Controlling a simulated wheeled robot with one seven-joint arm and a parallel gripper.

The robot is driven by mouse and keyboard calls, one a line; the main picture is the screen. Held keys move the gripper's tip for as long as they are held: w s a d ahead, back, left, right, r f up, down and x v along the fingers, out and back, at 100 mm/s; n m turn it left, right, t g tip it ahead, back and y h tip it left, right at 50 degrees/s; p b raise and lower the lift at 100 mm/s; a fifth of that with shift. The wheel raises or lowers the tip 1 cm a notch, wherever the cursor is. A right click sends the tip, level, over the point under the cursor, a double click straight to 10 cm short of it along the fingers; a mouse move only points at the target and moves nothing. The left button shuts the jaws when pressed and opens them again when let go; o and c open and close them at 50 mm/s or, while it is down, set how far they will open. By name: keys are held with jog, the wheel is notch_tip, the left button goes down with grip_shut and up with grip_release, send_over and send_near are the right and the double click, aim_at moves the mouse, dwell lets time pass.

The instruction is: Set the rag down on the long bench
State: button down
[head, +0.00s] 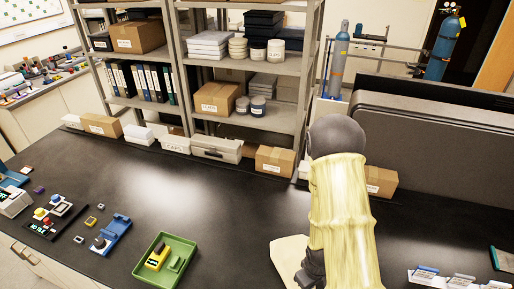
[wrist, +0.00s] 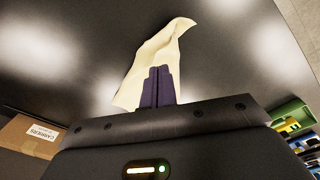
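The cream rag (head: 287,257) shows in the head view at the lower middle, partly hidden behind my arm. My gripper (head: 312,268) is beside it, its fingertips hidden in that view. In the wrist view my gripper (wrist: 158,86) has its two dark fingers close together on the rag (wrist: 158,52), which spreads out past both sides of them. The rag is over the black top of the long bench (head: 215,205). I cannot tell whether the rag touches the bench top.
A green tray (head: 187,248) with a yellow device, a blue device (head: 112,235) and other small instruments stand on the left. Cardboard boxes (head: 275,160) line the back below the shelves. A large grey panel (head: 430,140) stands at right. Bare bench lies between tray and boxes.

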notch_tip(320, 180, up, 10)
jog(key=s+a+m+t+b, duration=0.1)
jog(key=m+b, duration=0.5)
jog(key=b, duration=0.6)
jog(key=shift+s+a+t, duration=0.15)
jog(key=shift+s+t, duration=0.05)
jog(key=shift+t, duration=0.3)
